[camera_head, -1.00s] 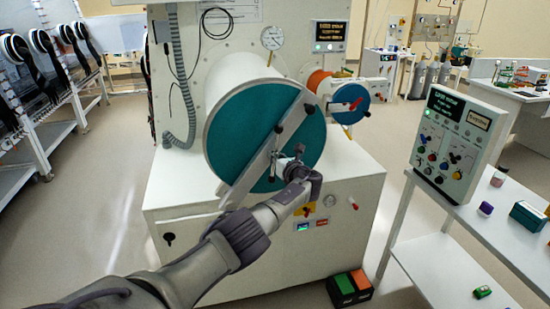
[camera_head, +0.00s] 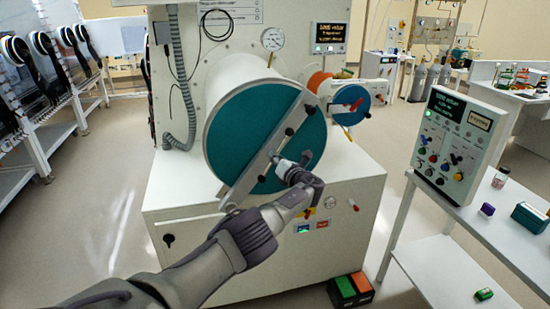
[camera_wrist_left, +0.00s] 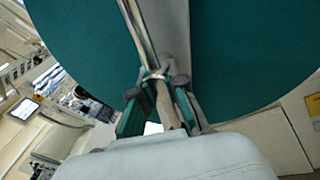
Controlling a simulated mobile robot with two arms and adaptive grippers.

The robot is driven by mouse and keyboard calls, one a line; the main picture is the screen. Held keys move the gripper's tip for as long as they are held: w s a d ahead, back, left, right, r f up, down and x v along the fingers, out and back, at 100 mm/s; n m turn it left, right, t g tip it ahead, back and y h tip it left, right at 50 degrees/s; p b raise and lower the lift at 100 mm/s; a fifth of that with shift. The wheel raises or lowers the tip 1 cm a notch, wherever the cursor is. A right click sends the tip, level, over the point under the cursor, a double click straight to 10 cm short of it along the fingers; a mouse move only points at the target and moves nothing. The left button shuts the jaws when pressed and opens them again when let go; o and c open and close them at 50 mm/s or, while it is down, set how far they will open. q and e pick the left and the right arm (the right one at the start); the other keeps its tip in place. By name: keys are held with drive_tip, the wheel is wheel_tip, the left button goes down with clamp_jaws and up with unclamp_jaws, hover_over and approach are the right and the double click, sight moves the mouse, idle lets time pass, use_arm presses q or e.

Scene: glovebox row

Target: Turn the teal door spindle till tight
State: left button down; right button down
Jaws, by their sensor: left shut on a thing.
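The large round teal door (camera_head: 236,130) closes the end of a white horizontal cylinder, with a grey bar (camera_head: 242,182) slanting across it. The spindle sits at the bar's middle, mostly hidden by my left gripper (camera_head: 282,164). My left gripper is shut on the spindle handle, close in front of the door. In the left wrist view a shiny metal rod (camera_wrist_left: 138,35) runs down to the gripper (camera_wrist_left: 160,100), whose dark fingers close on a part of the handle. The teal door (camera_wrist_left: 235,60) fills both sides behind. My right gripper is not in view.
A small blue round door (camera_head: 350,103) stands right of the big one. A pressure gauge (camera_head: 272,39) is above. A control panel (camera_head: 452,145) stands on a white table at right. Floor at left is clear.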

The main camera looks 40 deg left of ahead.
use_arm(q)
drive_tip(key=shift+s+f, duration=0.1)
drive_tip(key=shift+f, duration=0.15)
drive_tip(key=c, duration=1.2)
unclamp_jaws()
drive_tip(key=shift+r, duration=0.15)
drive_tip(key=shift+d, duration=0.1)
drive_tip(key=v, duration=1.2)
